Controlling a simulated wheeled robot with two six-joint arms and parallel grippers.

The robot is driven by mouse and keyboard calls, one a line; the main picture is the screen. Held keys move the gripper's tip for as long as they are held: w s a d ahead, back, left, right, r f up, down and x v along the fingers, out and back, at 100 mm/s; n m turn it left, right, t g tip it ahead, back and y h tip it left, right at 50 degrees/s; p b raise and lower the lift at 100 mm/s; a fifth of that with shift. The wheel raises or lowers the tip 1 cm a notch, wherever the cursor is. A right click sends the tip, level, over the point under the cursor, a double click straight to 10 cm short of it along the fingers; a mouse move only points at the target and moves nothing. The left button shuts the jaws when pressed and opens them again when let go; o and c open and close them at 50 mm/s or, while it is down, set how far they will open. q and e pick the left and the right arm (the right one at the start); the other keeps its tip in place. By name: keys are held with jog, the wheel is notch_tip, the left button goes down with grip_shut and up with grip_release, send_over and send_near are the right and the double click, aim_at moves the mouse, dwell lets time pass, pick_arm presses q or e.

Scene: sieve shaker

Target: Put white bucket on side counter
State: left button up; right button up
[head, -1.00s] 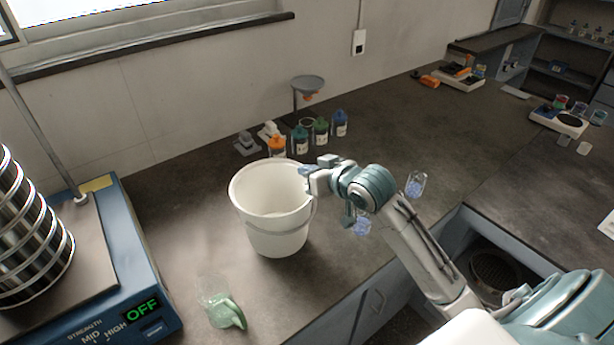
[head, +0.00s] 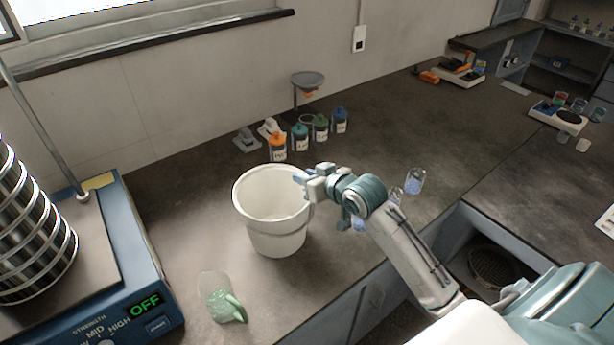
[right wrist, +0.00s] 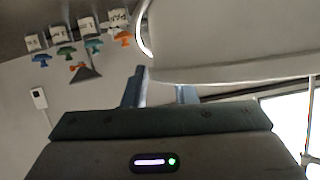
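The white bucket (head: 275,238) stands upright on the dark side counter (head: 190,215), with its opening up. My right gripper (head: 302,178) is at the bucket's right rim, its tips overlapping the rim in the head view. In the right wrist view the two fingers of my right gripper (right wrist: 160,88) are apart, with a visible gap between them. Whether a finger touches the rim is hard to tell. My left gripper is not in view.
A blue sieve shaker (head: 140,270) reading OFF is at the left. A beaker with green contents (head: 222,300) is in front of the bucket. Several lidded bottles (head: 301,138) and a funnel stand (head: 307,82) are behind it. Small beakers (head: 414,180) stand right of my gripper.

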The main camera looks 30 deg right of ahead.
jog(key=shift+r, duration=0.1)
jog(key=v, duration=1.2)
jog(key=shift+b, duration=0.4)
